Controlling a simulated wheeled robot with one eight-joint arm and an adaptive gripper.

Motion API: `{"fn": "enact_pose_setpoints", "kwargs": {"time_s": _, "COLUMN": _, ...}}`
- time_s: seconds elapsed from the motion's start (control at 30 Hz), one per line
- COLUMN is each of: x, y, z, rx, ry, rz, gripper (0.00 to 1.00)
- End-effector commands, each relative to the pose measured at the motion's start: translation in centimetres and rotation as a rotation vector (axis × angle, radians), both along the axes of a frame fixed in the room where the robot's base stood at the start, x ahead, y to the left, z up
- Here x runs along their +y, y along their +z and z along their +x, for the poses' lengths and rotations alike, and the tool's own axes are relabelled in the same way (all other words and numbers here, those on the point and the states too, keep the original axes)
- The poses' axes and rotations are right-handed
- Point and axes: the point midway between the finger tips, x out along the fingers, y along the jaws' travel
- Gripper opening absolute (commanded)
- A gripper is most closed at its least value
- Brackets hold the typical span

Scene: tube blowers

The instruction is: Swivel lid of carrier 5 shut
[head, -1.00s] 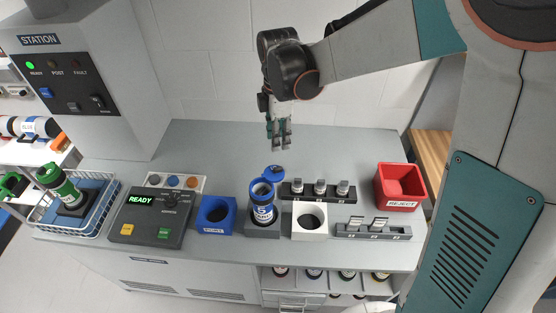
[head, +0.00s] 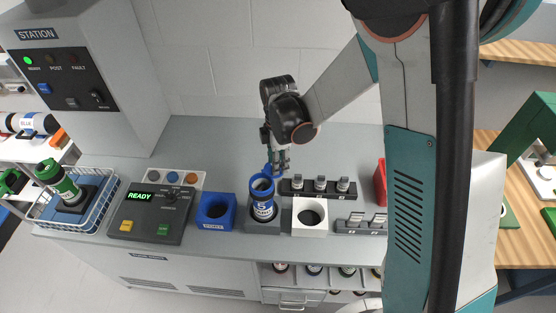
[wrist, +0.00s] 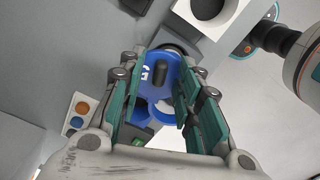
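Carrier 5 (head: 263,205) is a blue-topped tube standing upright in a dark grey holder (head: 263,226) on the counter. Its blue lid (wrist: 163,70), marked 5 and with a black knob, is swung off to the side of the blue rim (wrist: 153,112); the carrier's mouth is at least partly uncovered. My gripper (head: 279,166) is just behind the carrier's top, at the lid, and hides much of the lid in the head view. In the wrist view my gripper (wrist: 160,88) is open, its green fingers on both sides of the lid, apart from the knob.
A white block with a round hole (head: 310,217) is right of the carrier, a blue holder (head: 215,212) left. A rack of small pieces (head: 318,188) stands close behind right. The READY control box (head: 150,218) is farther left. The red bin (head: 380,182) is partly hidden by my arm.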

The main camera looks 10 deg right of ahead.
Motion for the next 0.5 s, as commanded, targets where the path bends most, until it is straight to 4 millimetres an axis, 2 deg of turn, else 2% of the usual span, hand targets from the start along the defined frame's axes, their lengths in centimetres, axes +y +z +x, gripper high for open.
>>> {"fn": "enact_pose_setpoints", "kwargs": {"time_s": 0.1, "x": 0.00, "y": 0.02, "z": 0.01, "rx": 0.000, "ry": 0.000, "rz": 0.000, "gripper": 0.29}}
{"fn": "enact_pose_setpoints", "kwargs": {"time_s": 0.23, "x": 0.00, "y": 0.03, "z": 0.01, "rx": 0.000, "ry": 0.000, "rz": 0.000, "gripper": 0.00}}
{"fn": "enact_pose_setpoints", "kwargs": {"time_s": 0.5, "x": 0.00, "y": 0.03, "z": 0.00, "rx": 0.000, "ry": -0.003, "rz": 0.000, "gripper": 0.00}}
